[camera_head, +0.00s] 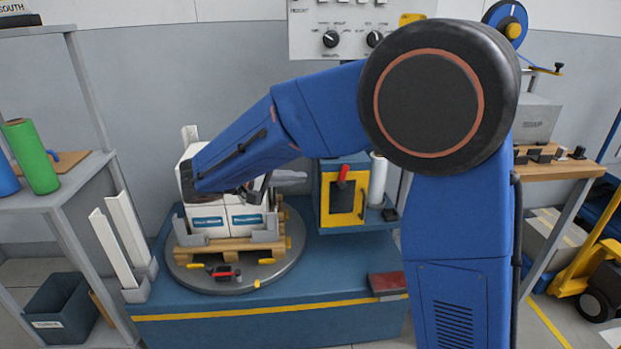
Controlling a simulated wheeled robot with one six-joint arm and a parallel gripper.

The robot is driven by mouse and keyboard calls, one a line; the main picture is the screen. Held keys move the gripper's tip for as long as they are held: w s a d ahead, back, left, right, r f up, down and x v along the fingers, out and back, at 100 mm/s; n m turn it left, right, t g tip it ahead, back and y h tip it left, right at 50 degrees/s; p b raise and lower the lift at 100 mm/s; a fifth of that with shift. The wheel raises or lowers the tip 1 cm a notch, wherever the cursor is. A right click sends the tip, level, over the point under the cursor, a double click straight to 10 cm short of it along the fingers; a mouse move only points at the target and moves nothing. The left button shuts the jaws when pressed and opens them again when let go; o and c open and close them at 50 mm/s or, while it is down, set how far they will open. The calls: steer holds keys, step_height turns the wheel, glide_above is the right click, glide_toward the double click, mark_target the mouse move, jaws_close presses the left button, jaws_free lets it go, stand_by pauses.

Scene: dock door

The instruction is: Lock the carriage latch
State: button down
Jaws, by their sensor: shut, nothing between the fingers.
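The carriage (343,200) is a yellow-framed box with a dark middle, standing on the blue base right of the turntable. A red handle (343,172) stands up at its top, slightly tilted; it looks like the latch, but I cannot tell its locked state. My gripper (266,187) is left of the carriage, above the white boxes, partly hidden behind my blue forearm. Its fingers are small and dark here; it is shut and empty, apart from the red handle.
White boxes (208,218) sit on a wooden pallet (228,247) on the round grey turntable (205,281). A red-and-black part (223,272) is at its front. A white film roll (378,178) stands right of the carriage. A shelf (60,190) is at left, a workbench (560,170) at right.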

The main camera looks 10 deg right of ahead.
steer(key=shift+v, duration=2.05)
steer(key=shift+d, duration=0.1)
